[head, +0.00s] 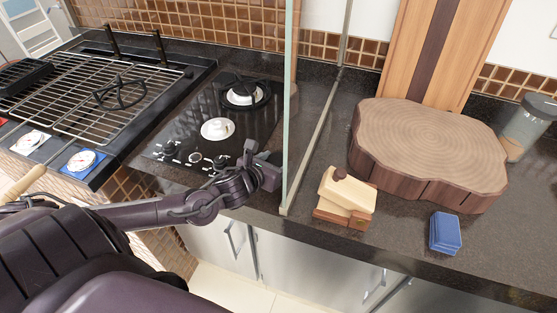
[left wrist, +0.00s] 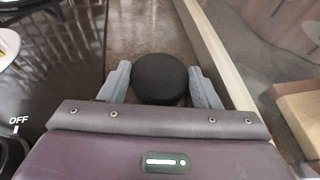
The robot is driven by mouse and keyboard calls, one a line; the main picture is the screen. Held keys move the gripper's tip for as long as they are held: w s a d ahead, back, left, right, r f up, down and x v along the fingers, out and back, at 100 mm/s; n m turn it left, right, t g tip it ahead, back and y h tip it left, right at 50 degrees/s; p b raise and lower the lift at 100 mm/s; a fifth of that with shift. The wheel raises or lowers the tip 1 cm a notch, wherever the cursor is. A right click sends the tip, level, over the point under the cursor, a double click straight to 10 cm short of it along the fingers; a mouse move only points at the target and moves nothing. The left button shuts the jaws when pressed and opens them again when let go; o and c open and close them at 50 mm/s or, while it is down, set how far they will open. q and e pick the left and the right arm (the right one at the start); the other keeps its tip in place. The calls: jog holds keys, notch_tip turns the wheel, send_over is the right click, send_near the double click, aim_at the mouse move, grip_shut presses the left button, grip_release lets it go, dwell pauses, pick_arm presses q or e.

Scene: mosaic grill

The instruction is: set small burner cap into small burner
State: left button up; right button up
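The small burner cap (left wrist: 160,78) is a plain black round disc between the fingertips of my left gripper (left wrist: 162,85). Both fingers touch its sides in the left wrist view. In the head view my left gripper (head: 262,170) is low at the right edge of the black hob, beside the glass panel, and the cap is hard to make out there. The front burner (head: 217,129), apparently the small one, is white and has no grate over it. It lies left of the gripper. My right gripper is not in view.
The back burner (head: 244,94) has a black grate. A glass panel (head: 292,110) with a pale frame stands close right of the gripper. Beyond it are a wooden box (head: 345,197), a blue box (head: 445,233) and a thick wooden slab (head: 430,145). A grill (head: 85,85) is at left.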

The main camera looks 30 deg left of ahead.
pick_arm(q)
jog(key=shift+c, duration=1.2)
